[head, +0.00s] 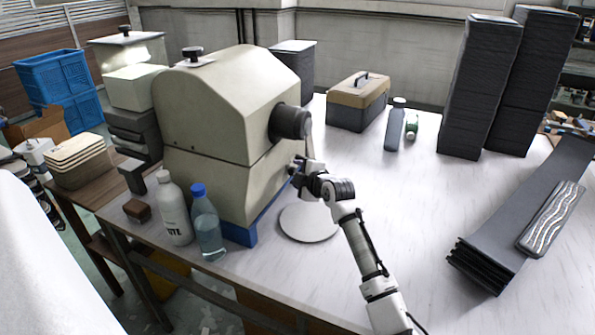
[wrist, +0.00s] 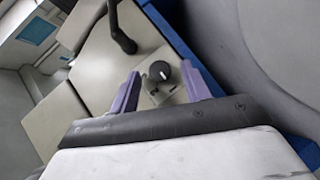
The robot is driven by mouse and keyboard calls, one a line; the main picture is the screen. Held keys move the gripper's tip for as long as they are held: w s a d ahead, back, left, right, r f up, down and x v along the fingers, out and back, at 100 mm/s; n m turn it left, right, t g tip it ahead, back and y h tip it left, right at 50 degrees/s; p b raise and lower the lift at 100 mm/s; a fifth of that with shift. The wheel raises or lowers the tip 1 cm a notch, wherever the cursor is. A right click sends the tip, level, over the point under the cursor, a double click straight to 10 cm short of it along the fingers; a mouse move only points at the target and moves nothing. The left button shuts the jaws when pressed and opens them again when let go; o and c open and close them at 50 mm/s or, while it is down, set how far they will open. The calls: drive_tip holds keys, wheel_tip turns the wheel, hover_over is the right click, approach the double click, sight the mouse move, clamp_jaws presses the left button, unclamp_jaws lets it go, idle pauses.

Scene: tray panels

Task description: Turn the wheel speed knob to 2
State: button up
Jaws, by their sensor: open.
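The wheel speed knob (wrist: 160,71) is a small dark round knob with a light pointer mark, on a light plate on the beige machine (head: 225,100). My gripper (wrist: 161,69) is open, with one purple finger to the left of the knob and one to the right. Gaps show between the fingers and the knob; I cannot tell how far the fingertips are from the panel. In the head view my gripper (head: 299,168) is at the machine's right face, and the knob is hidden there.
A dark lever (wrist: 121,30) sticks out near the knob. A dark round spindle (head: 290,122) juts from the machine above my gripper. A pale disc (head: 308,222) lies below it. A blue-capped bottle (head: 207,225) stands in front of the machine. The table right of my arm is mostly clear.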

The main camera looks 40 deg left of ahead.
drive_tip(key=shift+w+a, duration=0.1)
drive_tip(key=shift+a, duration=0.1)
drive_tip(key=shift+f, duration=0.1)
drive_tip(key=c, duration=1)
drive_tip(key=shift+w+a+r+m+g+h, duration=0.15)
drive_tip(key=shift+m+g+h, duration=0.4)
drive_tip(key=shift+m+g, duration=0.55)
drive_tip(key=shift+w+d+r+m+g+h, duration=0.1)
drive_tip(key=shift+w+m+g+h, duration=0.15)
drive_tip(key=shift+m+g+h, duration=0.85)
drive_tip(key=shift+w+a+r+m+g+h, duration=0.15)
drive_tip(key=shift+m+g, duration=0.55)
drive_tip(key=shift+g, duration=0.9)
drive_tip(key=shift+d+f, duration=0.1)
drive_tip(key=shift+f, duration=0.05)
